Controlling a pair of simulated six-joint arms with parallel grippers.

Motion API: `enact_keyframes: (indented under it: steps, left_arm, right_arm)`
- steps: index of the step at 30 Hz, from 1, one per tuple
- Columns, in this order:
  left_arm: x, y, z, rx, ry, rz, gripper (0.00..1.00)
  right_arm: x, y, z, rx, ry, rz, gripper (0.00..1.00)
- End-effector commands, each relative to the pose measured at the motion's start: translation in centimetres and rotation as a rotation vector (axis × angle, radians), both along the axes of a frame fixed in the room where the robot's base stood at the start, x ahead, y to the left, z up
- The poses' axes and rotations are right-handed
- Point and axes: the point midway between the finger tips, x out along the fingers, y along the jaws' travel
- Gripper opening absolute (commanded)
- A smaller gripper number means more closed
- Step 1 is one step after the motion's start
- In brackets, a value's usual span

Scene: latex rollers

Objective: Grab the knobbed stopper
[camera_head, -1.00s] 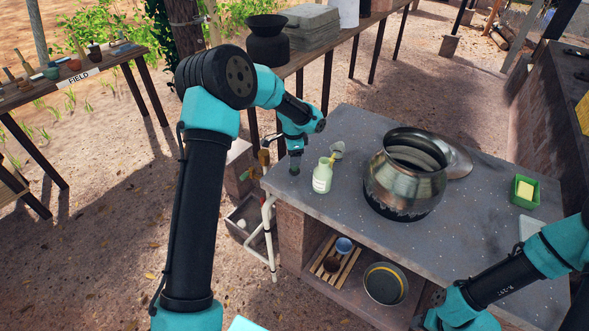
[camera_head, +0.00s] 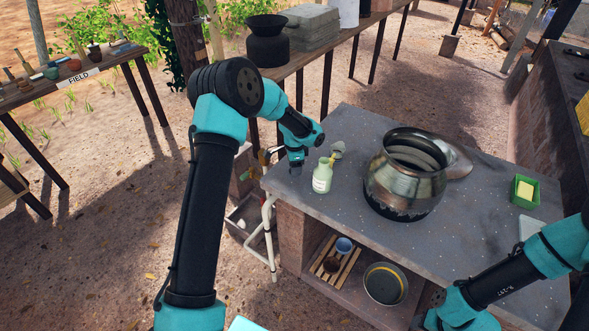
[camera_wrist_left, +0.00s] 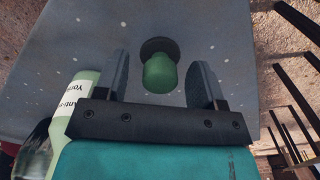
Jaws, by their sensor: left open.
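In the left wrist view the stopper (camera_wrist_left: 160,74) shows a rounded green knob and a darker, wider disc.
The labelled green bottle (camera_head: 322,178) stands close to the left gripper and also shows at the left of the wrist view (camera_wrist_left: 82,95). A large metal pot (camera_head: 405,180) stands right of the stopper. A green tray (camera_head: 524,192) sits at the table's right.

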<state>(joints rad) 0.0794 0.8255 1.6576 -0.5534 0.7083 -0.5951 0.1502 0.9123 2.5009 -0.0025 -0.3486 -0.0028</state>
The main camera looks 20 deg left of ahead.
Motion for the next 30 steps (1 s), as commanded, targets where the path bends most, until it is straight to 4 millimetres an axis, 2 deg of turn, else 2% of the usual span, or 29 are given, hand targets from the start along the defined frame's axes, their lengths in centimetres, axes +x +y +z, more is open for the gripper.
enact_keyframes:
  steps: [4, 20, 30]
  left_arm:
    - [0.00, 0.00, 0.02, 0.000, 0.000, 0.000, 0.62]
    - [0.01, 0.01, 0.03, 0.000, 0.000, 0.000, 0.11]
    - [0.02, 0.00, 0.27, 0.000, -0.001, 0.000, 0.10]
  right_arm:
    - [0.00, 0.00, 0.00, 0.000, 0.000, 0.000, 0.43]
    - [0.00, 0.00, 0.00, 0.000, 0.000, 0.000, 0.43]
    - [0.00, 0.00, 0.00, 0.000, 0.000, 0.000, 0.43]
